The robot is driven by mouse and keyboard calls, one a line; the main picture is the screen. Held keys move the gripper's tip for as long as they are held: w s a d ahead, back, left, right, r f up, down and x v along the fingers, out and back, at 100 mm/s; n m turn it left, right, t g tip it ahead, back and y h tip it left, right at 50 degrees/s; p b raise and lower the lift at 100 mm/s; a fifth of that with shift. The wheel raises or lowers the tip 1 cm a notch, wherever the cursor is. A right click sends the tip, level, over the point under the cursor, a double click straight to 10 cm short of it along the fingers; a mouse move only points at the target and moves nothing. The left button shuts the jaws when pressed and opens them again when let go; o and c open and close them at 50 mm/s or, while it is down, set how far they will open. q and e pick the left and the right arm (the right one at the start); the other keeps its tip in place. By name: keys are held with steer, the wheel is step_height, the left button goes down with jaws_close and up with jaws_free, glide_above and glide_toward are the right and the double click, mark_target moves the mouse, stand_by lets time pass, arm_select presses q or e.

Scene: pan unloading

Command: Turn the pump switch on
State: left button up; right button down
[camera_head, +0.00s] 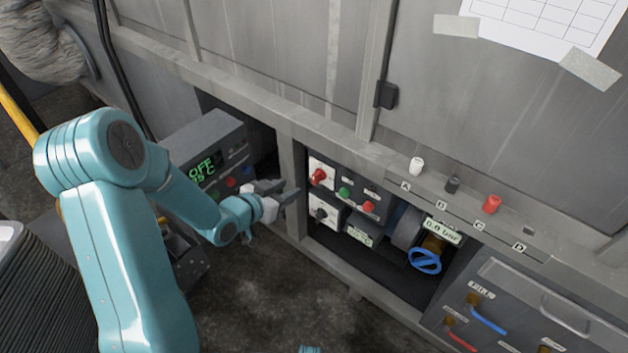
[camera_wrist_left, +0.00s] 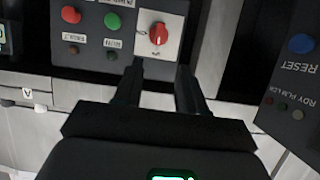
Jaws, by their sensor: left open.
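A red rotary switch (camera_head: 319,177) sits on a white plate at the upper left of the control panel; its label is too small to read. In the left wrist view the red switch (camera_wrist_left: 157,31) is just beyond my fingertips, roughly centred between them. My left gripper (camera_head: 288,191) is just left of the panel in the head view; its two dark fingers (camera_wrist_left: 160,72) are apart with nothing between them. Whether they touch the switch cannot be told, but they look short of it.
A green button (camera_head: 344,193) and a red button (camera_head: 368,206) are beside the switch, with a black knob (camera_head: 320,214) below. A frame post (camera_head: 290,165) stands left of the panel. A display box (camera_head: 210,155) reads OFF. A blue handwheel (camera_head: 425,261) is at right.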

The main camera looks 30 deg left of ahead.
mark_target(314, 177)
arm_select(q)
steer(key=b+x, duration=0.1)
steer(key=x, duration=1)
steer(key=shift+w+d+b, duration=0.1)
steer(key=shift+b, duration=0.25)
steer(key=shift+r, duration=0.1)
jaws_close()
